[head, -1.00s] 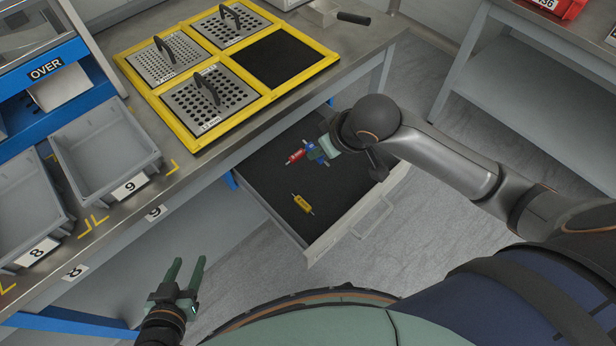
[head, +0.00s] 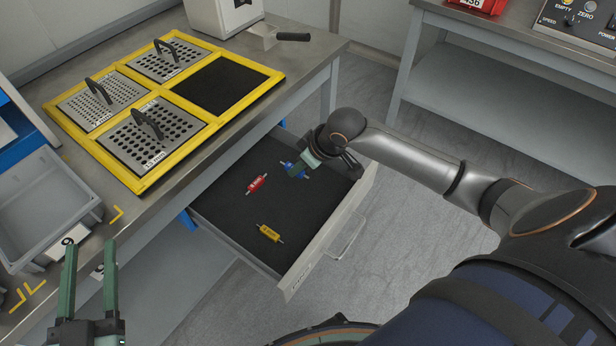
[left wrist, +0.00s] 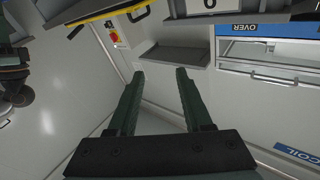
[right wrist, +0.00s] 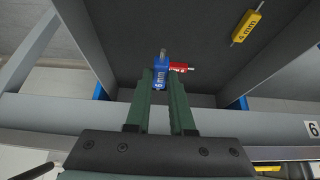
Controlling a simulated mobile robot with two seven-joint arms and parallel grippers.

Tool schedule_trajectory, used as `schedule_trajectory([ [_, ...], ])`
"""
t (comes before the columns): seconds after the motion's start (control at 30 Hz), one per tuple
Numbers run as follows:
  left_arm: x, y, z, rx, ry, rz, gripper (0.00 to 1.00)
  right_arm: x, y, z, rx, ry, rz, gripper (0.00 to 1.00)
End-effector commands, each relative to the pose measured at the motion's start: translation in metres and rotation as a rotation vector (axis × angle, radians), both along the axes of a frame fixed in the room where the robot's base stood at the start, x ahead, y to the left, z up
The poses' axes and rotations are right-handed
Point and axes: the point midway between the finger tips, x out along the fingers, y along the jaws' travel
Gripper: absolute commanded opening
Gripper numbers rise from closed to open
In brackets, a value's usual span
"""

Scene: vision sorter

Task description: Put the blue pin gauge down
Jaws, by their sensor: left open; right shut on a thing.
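The blue pin gauge (head: 294,170) is between the fingers of my right gripper (head: 300,165), over the far right part of the open drawer (head: 215,230). In the right wrist view the blue pin gauge (right wrist: 160,75), marked 6 mm, sits at the fingertips of my right gripper (right wrist: 161,85), which is shut on it. Whether it touches the drawer floor I cannot tell. A red pin gauge (head: 257,184) and a yellow pin gauge (head: 270,234) lie in the drawer. My left gripper (head: 90,245) is open and empty, left of the drawer; its fingers show in the left wrist view (left wrist: 160,75).
A yellow frame (head: 140,186) with perforated, handled plates and one black empty square is on the bench. A grey bin (head: 50,240) stands at the left. The drawer's black floor is clear between the gauges and along its left side.

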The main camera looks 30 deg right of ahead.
Motion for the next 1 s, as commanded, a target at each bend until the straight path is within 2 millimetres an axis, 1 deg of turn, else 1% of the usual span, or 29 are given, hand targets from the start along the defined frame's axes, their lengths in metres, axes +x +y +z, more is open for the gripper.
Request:
schedule_trajectory([
  [0.03,-0.002,-0.001,0.011,0.001,-0.058,-0.008,0.5,0.002,-0.004,-0.008,0.001,0.001,-0.002,0.0],
  [0.17,-0.01,-0.004,0.046,0.0,-0.205,-0.03,0.5,0.008,-0.013,-0.02,0.0,0.0,-0.002,0.0],
  [0.3,-0.024,-0.007,0.08,0.001,-0.362,-0.057,0.5,0.014,-0.021,-0.033,0.001,0.0,-0.002,0.0],
  [0.4,-0.037,-0.01,0.102,0.002,-0.469,-0.078,0.5,0.017,-0.028,-0.042,0.0,0.0,-0.002,0.0],
  [0.5,-0.049,-0.012,0.118,0.002,-0.551,-0.094,0.5,0.02,-0.033,-0.048,0.001,0.0,-0.002,0.0],
  [0.6,-0.056,-0.013,0.128,0.002,-0.601,-0.105,0.5,0.022,-0.036,-0.052,0.0,0.0,-0.001,0.0],
  [0.77,-0.062,-0.014,0.134,0.002,-0.639,-0.113,0.5,0.024,-0.038,-0.055,0.0,0.0,-0.001,0.0],
  [0.87,-0.072,-0.015,0.143,0.003,-0.693,-0.126,0.5,0.026,-0.041,-0.06,0.001,0.0,-0.002,0.0],
  [0.93,-0.072,-0.016,0.133,-0.004,-0.695,-0.132,0.5,0.025,-0.041,-0.076,0.001,0.001,0.0,0.0],
  [1.0,-0.072,-0.016,0.126,-0.012,-0.687,-0.137,0.5,0.025,-0.041,-0.087,0.0,0.001,0.0,0.0],
])
